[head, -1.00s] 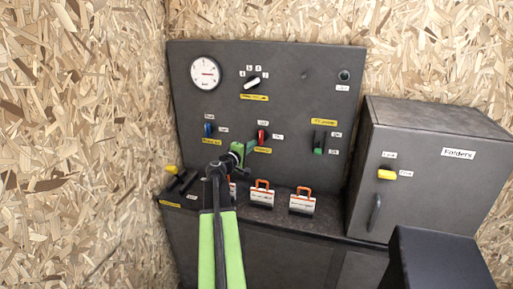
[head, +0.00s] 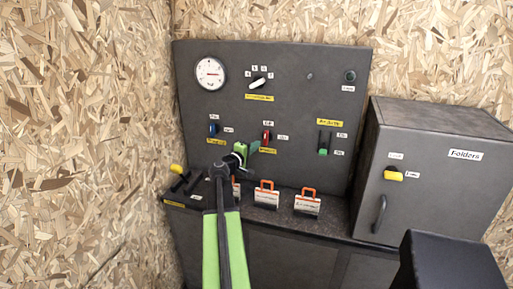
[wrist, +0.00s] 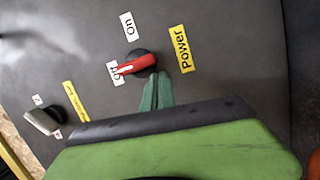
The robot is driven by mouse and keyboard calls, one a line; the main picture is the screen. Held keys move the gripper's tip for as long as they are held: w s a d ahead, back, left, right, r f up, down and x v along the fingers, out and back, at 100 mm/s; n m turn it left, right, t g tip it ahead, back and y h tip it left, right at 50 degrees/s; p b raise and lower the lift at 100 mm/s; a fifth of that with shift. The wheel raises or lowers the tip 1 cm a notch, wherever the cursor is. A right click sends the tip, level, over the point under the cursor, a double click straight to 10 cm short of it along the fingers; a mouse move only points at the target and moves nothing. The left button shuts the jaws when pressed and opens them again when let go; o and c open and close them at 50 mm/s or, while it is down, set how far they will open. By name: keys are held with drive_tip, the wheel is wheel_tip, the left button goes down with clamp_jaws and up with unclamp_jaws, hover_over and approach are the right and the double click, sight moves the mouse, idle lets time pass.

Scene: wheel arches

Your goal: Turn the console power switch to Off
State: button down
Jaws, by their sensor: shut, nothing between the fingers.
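The power switch (head: 266,135) is a red handle on a round black knob on the dark console panel (head: 300,90). In the wrist view the red handle (wrist: 135,66) points at the Off label (wrist: 114,73). The On label (wrist: 129,25) is off to its side, and the yellow Power label (wrist: 182,48) is at the opposite end from Off. My gripper (head: 255,147) is shut and empty, just left of and below the switch. In the wrist view its fingertips (wrist: 156,91) end close to the knob; I cannot tell whether they touch it.
A blue switch (head: 213,130) is to the left, a green-tipped switch (head: 323,144) to the right, and a white selector (head: 257,83) above. Padlock-like tags (head: 307,204) stand on the ledge below. A grey Folders cabinet (head: 415,175) stands at right.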

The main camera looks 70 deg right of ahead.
drive_tip(key=w+a, duration=0.5)
drive_tip(key=a, duration=0.5)
